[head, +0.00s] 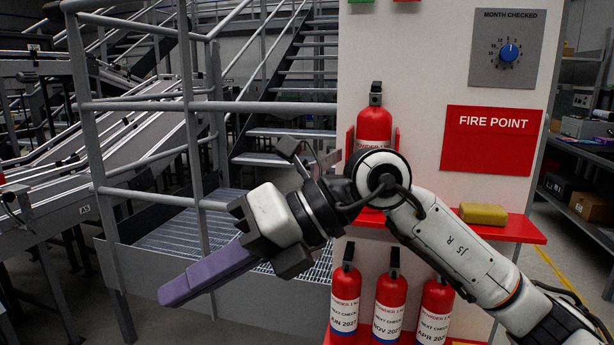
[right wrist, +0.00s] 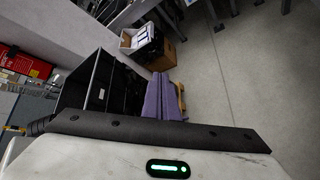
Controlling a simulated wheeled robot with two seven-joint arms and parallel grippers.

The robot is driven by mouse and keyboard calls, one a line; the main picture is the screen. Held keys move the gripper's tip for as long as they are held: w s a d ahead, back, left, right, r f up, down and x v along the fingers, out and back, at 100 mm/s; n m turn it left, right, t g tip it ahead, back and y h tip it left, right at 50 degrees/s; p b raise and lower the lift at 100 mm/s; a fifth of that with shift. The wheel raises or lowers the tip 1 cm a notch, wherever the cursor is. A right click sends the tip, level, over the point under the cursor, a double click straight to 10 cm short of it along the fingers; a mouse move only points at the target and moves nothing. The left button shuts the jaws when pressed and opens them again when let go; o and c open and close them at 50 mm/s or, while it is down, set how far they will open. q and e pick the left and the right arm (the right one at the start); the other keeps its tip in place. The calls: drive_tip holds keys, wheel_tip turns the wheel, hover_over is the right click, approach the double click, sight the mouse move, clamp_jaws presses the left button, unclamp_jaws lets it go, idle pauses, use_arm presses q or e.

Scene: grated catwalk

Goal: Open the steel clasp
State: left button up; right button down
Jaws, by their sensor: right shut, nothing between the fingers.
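I cannot make out a steel clasp in either view. A red fire extinguisher (head: 375,124) stands upright in a red bracket on the white panel in the head view. My right arm covers its lower part, so any clasp there is hidden. My right gripper (head: 174,291) has purple fingers, shut and empty, pointing down and left. It is in the air in front of the grey railing, left of the extinguisher and well apart from it. The purple fingers also show together in the right wrist view (right wrist: 161,95). My left gripper is in neither view.
A red shelf (head: 522,229) holds a yellow block (head: 483,214). Several extinguishers stand below, one (head: 345,298) nearest the gripper. A grey railing (head: 190,105) runs behind the gripper. A blue dial (head: 509,52) and a red FIRE POINT sign (head: 491,140) are on the panel.

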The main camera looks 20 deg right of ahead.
drive_tip(key=w+d+r+m+t+h+b, duration=0.1)
drive_tip(key=w+d+r+m+t+h, duration=0.2)
drive_tip(key=d, duration=0.4)
drive_tip(key=w+d+r+t+h, duration=0.2)
drive_tip(key=d+r+t+h, duration=0.1)
drive_tip(key=d+r+h, duration=0.3)
drive_tip(key=w+d+r+m+t+h+b, duration=0.1)
drive_tip(key=w+d+r+m+t+h, duration=0.2)
drive_tip(key=d, duration=0.5)
drive_tip(key=n+p, duration=0.1)
drive_tip(key=p, duration=0.1)
approach(307, 164)
drive_tip(key=w+a+f, duration=0.1)
drive_tip(key=w+f, duration=0.3)
drive_tip(key=f, duration=0.1)
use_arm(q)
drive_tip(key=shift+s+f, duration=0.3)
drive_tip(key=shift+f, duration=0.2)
use_arm(e)
drive_tip(key=shift+w+a+r+y, duration=0.15)
drive_tip(key=shift+w+r+y, duration=0.05)
drive_tip(key=shift+y, duration=0.1)
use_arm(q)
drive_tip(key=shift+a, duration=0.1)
